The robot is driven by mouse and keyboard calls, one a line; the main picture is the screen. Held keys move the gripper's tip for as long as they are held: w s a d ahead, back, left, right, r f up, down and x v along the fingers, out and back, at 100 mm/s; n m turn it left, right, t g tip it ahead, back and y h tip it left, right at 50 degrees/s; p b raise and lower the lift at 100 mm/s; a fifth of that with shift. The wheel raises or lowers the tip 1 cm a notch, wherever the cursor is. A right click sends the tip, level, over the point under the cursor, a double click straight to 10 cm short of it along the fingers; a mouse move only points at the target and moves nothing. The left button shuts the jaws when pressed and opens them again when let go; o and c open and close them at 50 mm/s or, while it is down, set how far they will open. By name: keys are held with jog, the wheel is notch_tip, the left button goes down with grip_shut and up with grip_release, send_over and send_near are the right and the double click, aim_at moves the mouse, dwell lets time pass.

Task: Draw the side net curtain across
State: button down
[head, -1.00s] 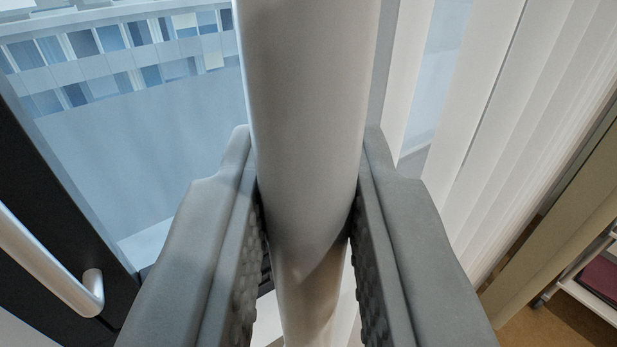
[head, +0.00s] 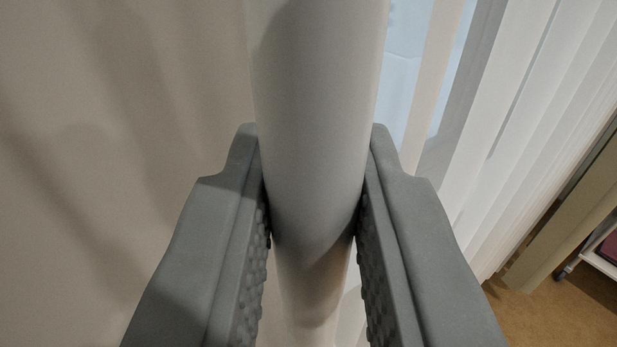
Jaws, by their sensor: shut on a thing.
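A thick, pale grey-white upright rod (head: 318,60) runs down the middle of the head view. My gripper (head: 313,150) is shut on it, with one grey finger on each side and the textured pads against it. The white net curtain (head: 535,130) hangs in long upright folds to the right of the rod. Pale blue window light shows between its nearer strips. The rod hides what lies straight behind it, so I cannot see how it joins the curtain.
A plain beige wall (head: 110,160) with soft shadows fills the left side. A beige upright panel (head: 565,225) stands at the right, beside a white wheeled trolley (head: 600,262) cut by the picture's edge. Brown floor (head: 545,318) is clear at the lower right.

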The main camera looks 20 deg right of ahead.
jog(key=shift+a, duration=0.15)
jog(key=c, duration=1.4)
grip_release()
jog(key=shift+s+a, duration=0.1)
jog(key=shift+a, duration=0.1)
jog(key=shift+o, duration=0.2)
jog(key=shift+d, duration=0.1)
jog(key=shift+s, duration=0.25)
jog(key=v, duration=1.7)
jog(key=shift+r, duration=0.1)
